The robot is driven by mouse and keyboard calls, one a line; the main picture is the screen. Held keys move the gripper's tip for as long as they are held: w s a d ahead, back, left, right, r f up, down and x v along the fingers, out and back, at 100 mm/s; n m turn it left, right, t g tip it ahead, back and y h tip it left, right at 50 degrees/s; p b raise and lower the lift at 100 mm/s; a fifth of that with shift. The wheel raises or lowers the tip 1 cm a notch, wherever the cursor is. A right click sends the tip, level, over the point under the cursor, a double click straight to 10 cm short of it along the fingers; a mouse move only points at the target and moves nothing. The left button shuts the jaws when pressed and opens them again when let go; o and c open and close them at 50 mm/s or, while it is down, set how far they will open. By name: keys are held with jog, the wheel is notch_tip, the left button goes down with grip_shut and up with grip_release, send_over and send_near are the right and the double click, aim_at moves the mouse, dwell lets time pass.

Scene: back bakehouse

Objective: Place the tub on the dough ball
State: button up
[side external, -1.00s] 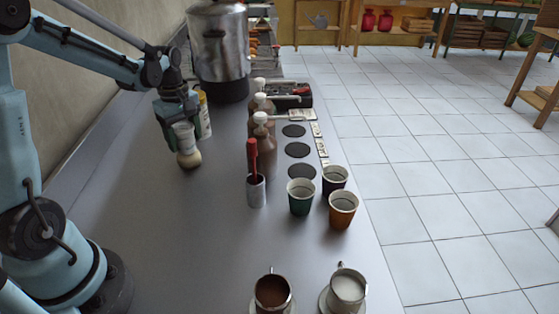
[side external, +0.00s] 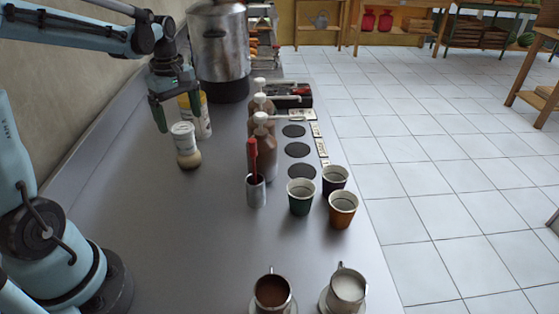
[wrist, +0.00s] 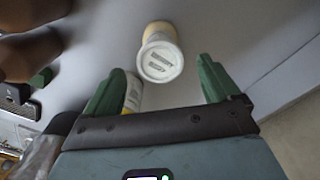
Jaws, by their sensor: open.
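The tub (side external: 183,137) is a small white container with printed marks, standing on top of the dough ball (side external: 188,160), a pale tan lump on the counter. In the wrist view the tub's white lid (wrist: 159,62) faces the camera, and a little of the dough ball (wrist: 157,30) shows past it. My gripper (side external: 178,113) is open and empty, raised above and slightly behind the tub. Its green fingers are apart from the tub, which lies ahead of the gap between them in the wrist view (wrist: 160,84).
A yellow-and-white container (side external: 203,118) stands just behind the tub. Pump bottles (side external: 264,150), a metal cup with a red-handled tool (side external: 256,190) and paper cups (side external: 301,199) stand to the right. A large steel pot (side external: 220,50) is at the back. The front-left counter is clear.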

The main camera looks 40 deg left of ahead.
aim_at(183, 129)
notch_tip(183, 129, up, 6)
jog(key=s+d+f+m+t, duration=0.2)
jog(key=d+m+t, duration=0.1)
jog(key=d+m, duration=0.6)
jog(key=s+d+f+m+t, duration=0.2)
jog(key=s+d+m+t, duration=0.1)
jog(key=d+m, duration=0.5)
jog(key=shift+s+d+m+t, duration=0.35)
jog(key=shift+m+t, duration=0.15)
jog(key=shift+t, duration=0.1)
